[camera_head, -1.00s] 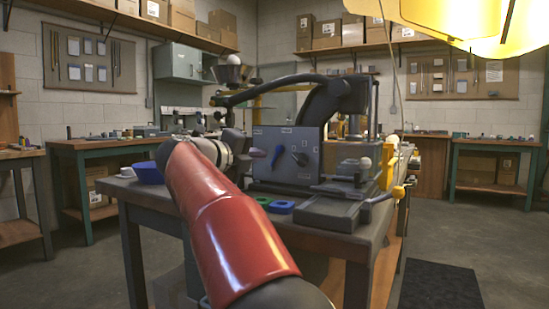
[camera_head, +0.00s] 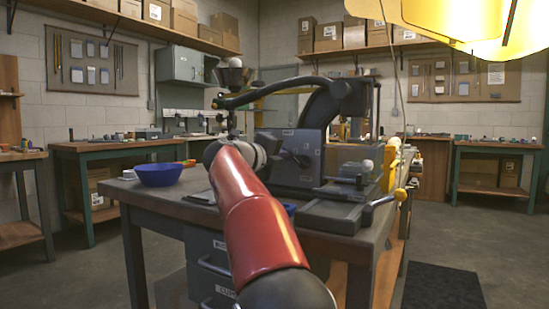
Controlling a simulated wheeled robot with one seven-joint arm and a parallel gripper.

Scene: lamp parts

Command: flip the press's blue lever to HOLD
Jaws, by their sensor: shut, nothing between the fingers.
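The grey press (camera_head: 298,178) stands on the workbench, with a dark curved arm over its top and a panel on its front left. My red arm reaches up from the bottom, and my gripper (camera_head: 271,145) is right in front of this panel, seen from behind and partly covered by my pale wrist. It is shut and holds nothing. The blue lever is hidden behind my wrist and gripper, so its position and any contact with it cannot be seen. A dark knob (camera_head: 302,158) shows just right of the gripper.
A blue bowl (camera_head: 160,175) sits on the workbench (camera_head: 165,201) left of my arm. A yellow lampshade (camera_head: 465,20) hangs at upper right.

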